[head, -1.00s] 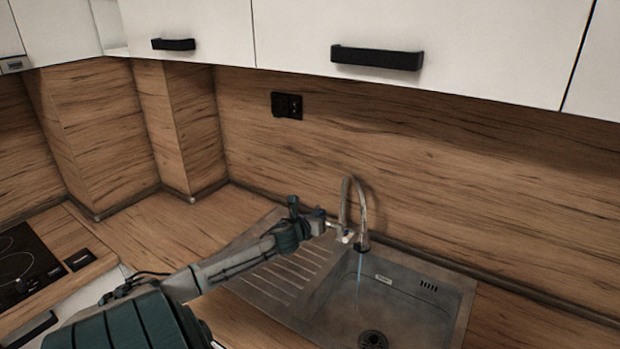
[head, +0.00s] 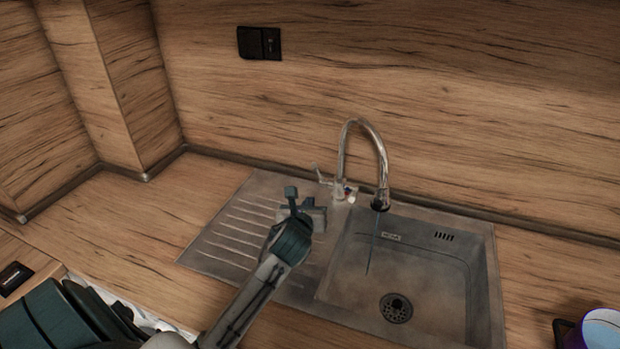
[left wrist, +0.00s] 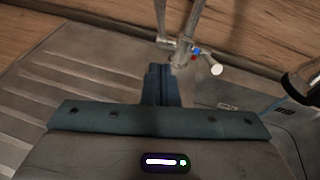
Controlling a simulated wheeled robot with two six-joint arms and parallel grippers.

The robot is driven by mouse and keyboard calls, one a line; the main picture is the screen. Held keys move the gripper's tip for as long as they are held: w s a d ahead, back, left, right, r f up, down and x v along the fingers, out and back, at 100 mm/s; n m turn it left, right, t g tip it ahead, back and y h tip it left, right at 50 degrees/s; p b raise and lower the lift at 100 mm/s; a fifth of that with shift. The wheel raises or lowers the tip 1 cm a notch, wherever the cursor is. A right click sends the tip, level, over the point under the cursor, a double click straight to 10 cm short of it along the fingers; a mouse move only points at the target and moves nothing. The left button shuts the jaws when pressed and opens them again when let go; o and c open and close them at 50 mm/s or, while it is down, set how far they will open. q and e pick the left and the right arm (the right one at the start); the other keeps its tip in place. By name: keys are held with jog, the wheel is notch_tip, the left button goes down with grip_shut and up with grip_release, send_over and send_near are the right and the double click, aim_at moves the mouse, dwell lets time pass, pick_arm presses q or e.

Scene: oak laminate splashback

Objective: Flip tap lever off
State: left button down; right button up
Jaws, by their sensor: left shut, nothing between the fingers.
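The chrome tap (head: 361,126) has a tall curved spout and stands behind the sink. Its thin lever (head: 318,174) sticks up and left from the tap base, which has red and blue marks. A thin stream of water (head: 372,245) falls from the spout into the basin. My left gripper (head: 317,212) is over the drainboard, in front of and below the lever, with a gap between them. In the left wrist view my left gripper's fingers (left wrist: 161,84) are together and empty, pointing at the tap base (left wrist: 178,50). My right gripper is not in view.
The steel sink (head: 425,262) has its drain at the bottom and a ribbed drainboard (head: 240,235) on its left. The wooden splashback (head: 450,110) rises close behind the tap. A purple and blue round item (head: 600,330) is at the lower right. The worktop at left is clear.

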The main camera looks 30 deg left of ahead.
pick_arm(q)
jog(key=p, duration=0.2)
send_near(318, 175)
notch_tip(318, 175, down, 3)
jog(key=w, duration=0.1)
jog(key=w+a+r+p, duration=0.1)
jog(key=w, duration=0.2)
jog(key=shift+a+r, duration=0.4)
jog(key=shift+w+a+p, duration=0.3)
jog(key=shift+w, duration=0.05)
